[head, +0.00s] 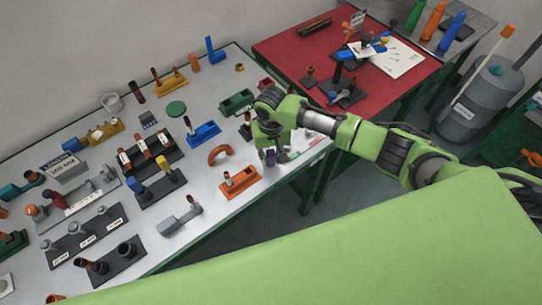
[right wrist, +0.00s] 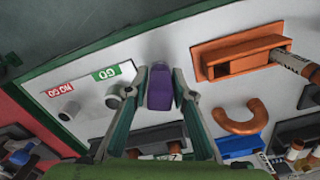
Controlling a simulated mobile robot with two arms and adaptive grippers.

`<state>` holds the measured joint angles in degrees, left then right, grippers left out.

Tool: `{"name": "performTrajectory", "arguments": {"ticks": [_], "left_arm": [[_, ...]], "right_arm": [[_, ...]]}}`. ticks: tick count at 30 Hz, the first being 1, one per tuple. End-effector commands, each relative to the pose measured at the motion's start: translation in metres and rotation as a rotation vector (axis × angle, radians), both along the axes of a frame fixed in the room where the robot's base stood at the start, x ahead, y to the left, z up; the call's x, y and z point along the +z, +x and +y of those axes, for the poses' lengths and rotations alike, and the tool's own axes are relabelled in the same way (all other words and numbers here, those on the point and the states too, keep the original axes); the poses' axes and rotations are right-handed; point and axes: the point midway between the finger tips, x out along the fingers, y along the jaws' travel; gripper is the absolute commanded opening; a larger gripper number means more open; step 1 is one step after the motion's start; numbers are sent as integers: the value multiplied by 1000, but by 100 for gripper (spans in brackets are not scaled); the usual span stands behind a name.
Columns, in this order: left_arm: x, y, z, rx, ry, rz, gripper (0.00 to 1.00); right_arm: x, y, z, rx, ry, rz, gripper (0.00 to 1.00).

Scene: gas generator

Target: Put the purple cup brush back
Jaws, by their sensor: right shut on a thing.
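The purple cup brush (head: 270,158) is between the fingers of my right gripper (head: 276,156) over the right end of the grey table. In the right wrist view my right gripper (right wrist: 159,80) is shut on the purple cup brush (right wrist: 160,92), of which only a purple block-like part shows. The table surface lies behind it, and I cannot tell how high it is held. My left gripper is not in view.
An orange holder (head: 239,183) with an empty square opening and a round tool stands nearby; it also shows in the right wrist view (right wrist: 238,55). An orange arch (head: 219,154), blue holder (head: 203,133) and GO/NO GO plate (right wrist: 90,95) are close. A red table (head: 290,45) stands behind.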

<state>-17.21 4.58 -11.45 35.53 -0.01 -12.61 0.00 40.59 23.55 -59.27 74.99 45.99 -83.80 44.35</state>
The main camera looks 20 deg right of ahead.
Motion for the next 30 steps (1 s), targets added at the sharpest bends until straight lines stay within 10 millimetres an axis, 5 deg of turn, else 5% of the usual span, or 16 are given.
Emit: {"name": "performTrajectory", "arguments": {"ticks": [5, 6, 8, 20, 30], "left_arm": [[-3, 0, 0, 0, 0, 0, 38], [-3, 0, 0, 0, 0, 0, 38], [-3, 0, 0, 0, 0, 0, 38], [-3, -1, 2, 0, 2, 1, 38], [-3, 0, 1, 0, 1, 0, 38]], "right_arm": [[-6, 0, 0, 0, 0, 0, 8], [-5, 0, 0, 0, 0, 0, 31], [-5, 0, 0, 0, 0, 0, 43], [0, 1, 0, 0, 1, -1, 43], [62, 1, 0, 1, 1, -5, 43]]}}
